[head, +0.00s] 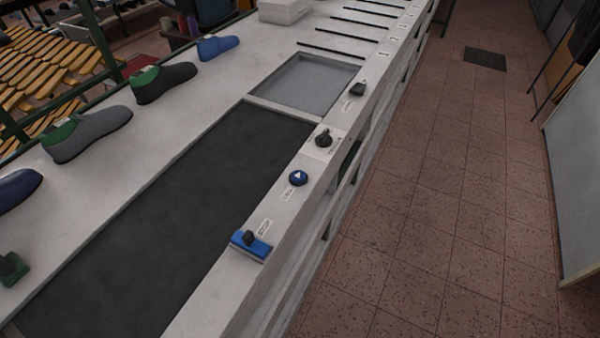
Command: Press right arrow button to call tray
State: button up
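A round blue button (298,177) with a white arrow on it sits on the bench's front ledge. The arrow points roughly up in the picture, along the bench. A small label lies beside it. A grey shallow tray or recessed panel (305,83) lies in the bench beyond the far end of a dark belt (165,225). My gripper is not in view, so its place relative to the button cannot be told.
Also on the ledge are a black knob (323,138), a small dark block (357,89) and a blue fixture (251,246). Several shoe lasts, one grey and green (88,134), line the belt's left side.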

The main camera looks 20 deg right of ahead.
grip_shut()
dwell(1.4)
